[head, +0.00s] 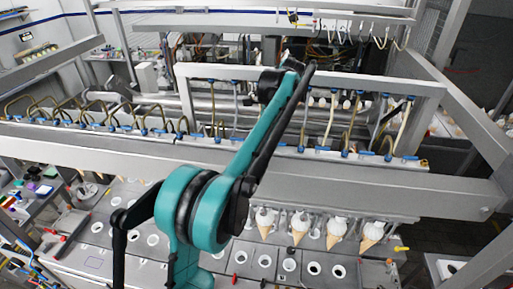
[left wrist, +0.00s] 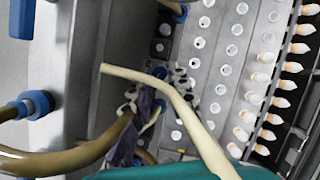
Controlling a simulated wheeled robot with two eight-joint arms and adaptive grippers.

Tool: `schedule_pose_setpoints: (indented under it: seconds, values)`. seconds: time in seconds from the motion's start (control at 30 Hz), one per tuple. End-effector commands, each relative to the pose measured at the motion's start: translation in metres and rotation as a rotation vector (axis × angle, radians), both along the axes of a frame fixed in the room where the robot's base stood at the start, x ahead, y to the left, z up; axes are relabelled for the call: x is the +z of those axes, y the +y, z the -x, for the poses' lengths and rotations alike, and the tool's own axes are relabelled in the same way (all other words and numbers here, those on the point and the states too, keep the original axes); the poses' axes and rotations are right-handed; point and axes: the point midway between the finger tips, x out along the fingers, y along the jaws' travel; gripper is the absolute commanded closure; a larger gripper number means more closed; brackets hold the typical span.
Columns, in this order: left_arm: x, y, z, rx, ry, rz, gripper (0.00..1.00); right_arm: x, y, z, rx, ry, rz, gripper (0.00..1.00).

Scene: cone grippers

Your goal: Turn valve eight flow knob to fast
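A row of blue valve knobs (head: 345,153) with bent hoses runs along the front metal rail. I cannot tell which one is valve eight, and no fast marking is readable. My teal arm crosses the middle of the head view and hides part of the row. Its far end, my left gripper (head: 299,65), is small and dark above the back rail, and its fingers cannot be made out. The left wrist view shows a blue fitting (left wrist: 36,104) on a brown hose at the left and a pale hose (left wrist: 160,84) across the middle. My right gripper is not in view.
White-topped cones (head: 337,229) hang in a row under the front beam. A perforated conveyor plate (head: 315,268) lies below them. Metal beams (head: 465,115) cross at the right, and a second row of blue fittings (head: 354,94) lies behind the front rail.

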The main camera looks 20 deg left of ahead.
Motion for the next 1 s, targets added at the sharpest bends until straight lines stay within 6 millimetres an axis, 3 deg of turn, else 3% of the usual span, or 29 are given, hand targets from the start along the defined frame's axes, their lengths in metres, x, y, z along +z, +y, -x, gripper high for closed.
schedule_pose_setpoints:
  seconds: [0.07,0.43,0.8,1.0]
  values:
    - [0.000,0.000,0.000,0.000,0.000,0.000,0.64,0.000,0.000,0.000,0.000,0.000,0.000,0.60]
    - [0.004,-0.002,-0.001,-0.002,0.000,0.000,0.64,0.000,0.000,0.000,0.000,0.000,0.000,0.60]
    - [0.054,-0.018,-0.015,-0.002,0.001,0.000,0.64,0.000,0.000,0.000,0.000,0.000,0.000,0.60]
    - [0.067,-0.022,-0.018,-0.002,0.001,0.000,0.64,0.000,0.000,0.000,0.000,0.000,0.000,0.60]
